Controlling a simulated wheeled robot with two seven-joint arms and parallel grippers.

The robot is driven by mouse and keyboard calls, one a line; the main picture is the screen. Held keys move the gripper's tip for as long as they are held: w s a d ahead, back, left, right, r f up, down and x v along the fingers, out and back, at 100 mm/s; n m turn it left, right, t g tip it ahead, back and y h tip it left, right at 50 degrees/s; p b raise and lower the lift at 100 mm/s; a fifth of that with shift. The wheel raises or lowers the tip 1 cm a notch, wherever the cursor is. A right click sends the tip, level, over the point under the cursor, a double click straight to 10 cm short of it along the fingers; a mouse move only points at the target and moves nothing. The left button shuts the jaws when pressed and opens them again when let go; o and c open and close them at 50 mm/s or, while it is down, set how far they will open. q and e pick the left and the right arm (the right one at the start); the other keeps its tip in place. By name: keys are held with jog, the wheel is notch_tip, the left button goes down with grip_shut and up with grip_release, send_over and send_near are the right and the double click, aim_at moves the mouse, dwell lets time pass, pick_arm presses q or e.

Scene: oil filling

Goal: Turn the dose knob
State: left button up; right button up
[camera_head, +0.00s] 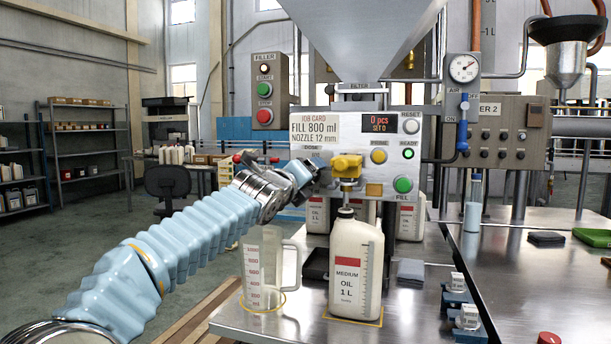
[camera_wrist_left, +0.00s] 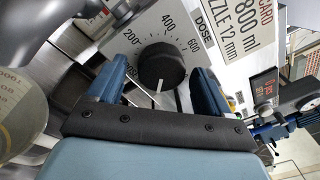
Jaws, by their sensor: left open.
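The dose knob (camera_wrist_left: 160,67) is a round black dial on the filler's pale front panel, with a printed scale showing 200, 400 and 600. A thin white line shows at its lower edge in the wrist view. My left gripper (camera_head: 309,172) is at the panel, under the DOSE label, and hides the knob in the head view. In the wrist view my left gripper (camera_wrist_left: 158,88) is open, with one blue finger on each side of the knob. Whether the fingers touch it I cannot tell. My right gripper is not in view.
The job card (camera_head: 315,130) reads FILL 800 ml, NOZZLE 12 mm. A yellow nozzle part (camera_head: 346,167) sits right of my gripper, above a white oil bottle (camera_head: 356,265). A clear measuring jug (camera_head: 262,272) stands below my arm. A green button (camera_head: 403,185) is further right.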

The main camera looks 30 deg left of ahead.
pick_arm(q)
jog(key=shift+w, duration=0.15)
jog(key=shift+c, duration=0.5)
jog(key=c, duration=0.9)
jog(key=shift+c, duration=0.2)
jog(key=shift+d+n+t+y+b, duration=0.1)
jog(key=shift+n+t+y+b, duration=0.15)
jog(key=shift+n+b, duration=2.3)
jog(key=shift+d+n+t+y+b, duration=0.2)
jog(key=shift+n+b, duration=1.25)
jog(key=shift+n, duration=2.1)
jog(key=shift+a, duration=0.15)
